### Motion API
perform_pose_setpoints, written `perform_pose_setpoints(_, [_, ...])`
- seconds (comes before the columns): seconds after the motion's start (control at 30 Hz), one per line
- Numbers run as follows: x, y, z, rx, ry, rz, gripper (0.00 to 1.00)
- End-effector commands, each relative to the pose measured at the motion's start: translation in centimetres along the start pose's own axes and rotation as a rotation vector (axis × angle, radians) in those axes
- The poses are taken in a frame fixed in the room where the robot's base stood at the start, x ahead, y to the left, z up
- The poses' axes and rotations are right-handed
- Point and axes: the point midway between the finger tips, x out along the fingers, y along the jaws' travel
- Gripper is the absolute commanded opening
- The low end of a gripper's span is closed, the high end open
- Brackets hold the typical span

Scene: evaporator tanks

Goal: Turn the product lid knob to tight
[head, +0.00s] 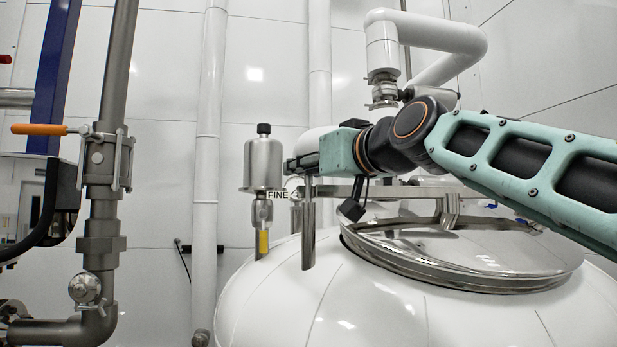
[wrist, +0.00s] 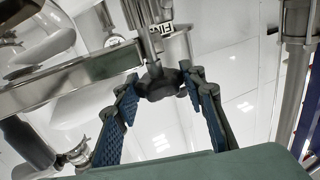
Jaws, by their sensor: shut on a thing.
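The dark lobed product lid knob (wrist: 160,84) shows in the wrist view, at the end of a flat metal bar (wrist: 70,82). My gripper (wrist: 162,88) has its two blue-padded fingers on opposite sides of the knob, with the fingertips at its lobes, and is shut on it. In the head view my gripper (head: 298,164) is at the left end of the lid's metal bar, above a short steel post (head: 308,225). The knob is hidden there by the gripper. The shiny round lid (head: 465,250) lies closed on the white tank (head: 330,300). The knob's tightness cannot be told.
A steel canister (head: 263,163) with a black cap stands just left of my gripper, beside a "FINE" label (head: 277,195). A white elbow pipe (head: 425,35) rises behind the arm. A grey pipe with an orange-handled valve (head: 40,129) stands at the far left.

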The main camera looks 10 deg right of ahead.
Motion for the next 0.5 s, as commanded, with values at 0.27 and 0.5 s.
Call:
perform_pose_setpoints(0.27, [-0.03, 0.09, -0.24, 0.000, 0.010, 0.070, 0.14])
perform_pose_setpoints(0.5, [0.09, 0.09, -0.28, 0.003, 0.010, 0.089, 0.14])
